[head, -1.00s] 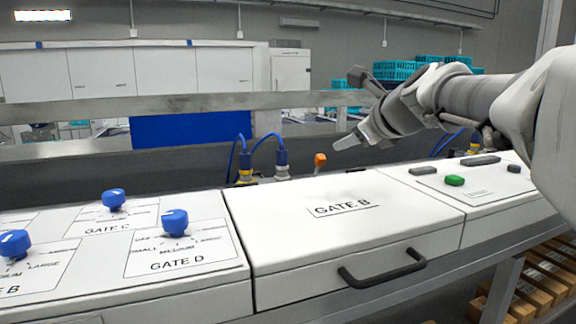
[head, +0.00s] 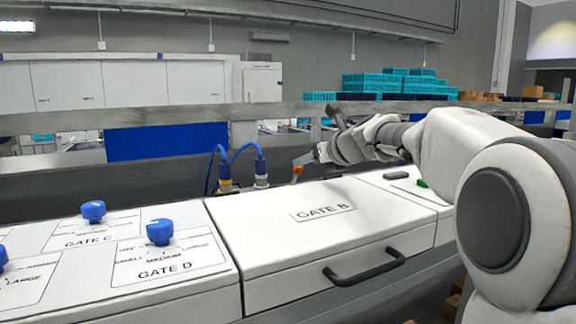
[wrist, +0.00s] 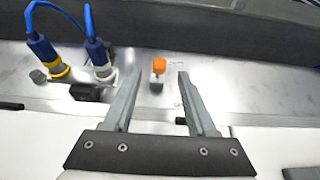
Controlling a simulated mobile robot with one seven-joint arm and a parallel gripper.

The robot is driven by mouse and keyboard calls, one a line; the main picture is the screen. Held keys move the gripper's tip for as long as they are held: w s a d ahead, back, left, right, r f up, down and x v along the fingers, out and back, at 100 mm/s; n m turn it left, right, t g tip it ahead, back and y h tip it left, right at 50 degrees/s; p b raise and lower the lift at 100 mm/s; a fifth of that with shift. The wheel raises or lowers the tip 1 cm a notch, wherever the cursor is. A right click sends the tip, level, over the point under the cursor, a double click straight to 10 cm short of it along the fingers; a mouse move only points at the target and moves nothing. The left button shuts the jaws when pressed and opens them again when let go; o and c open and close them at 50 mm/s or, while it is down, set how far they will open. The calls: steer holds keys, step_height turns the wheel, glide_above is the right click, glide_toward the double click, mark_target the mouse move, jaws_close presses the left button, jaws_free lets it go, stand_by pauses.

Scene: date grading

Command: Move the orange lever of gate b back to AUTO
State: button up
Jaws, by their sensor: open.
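The orange lever (head: 297,169) of gate B stands behind the white GATE B cover (head: 280,236), right of the blue cable plugs. In the wrist view the orange lever (wrist: 159,66) shows its orange tip between and just beyond my two fingertips. My gripper (head: 304,158) is at the lever in the head view, its fingers pointing down and left. In the wrist view my gripper (wrist: 155,78) is open with nothing between the fingers that I can see touching. I cannot read any AUTO mark by the lever.
Two plugs with blue cables (wrist: 70,55) stand close left of the lever. Blue knobs (head: 160,231) sit on the panel at left. A black handle (head: 365,268) is on the cover's front. A grey rail (head: 240,113) runs behind, with teal crates (head: 388,82) beyond.

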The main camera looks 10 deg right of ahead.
mark_target(295, 176)
steer(key=x, duration=0.7)
steer(key=shift+w+p, duration=0.1)
steer(key=shift+p, duration=0.25)
jaws_close()
stand_by(1.1)
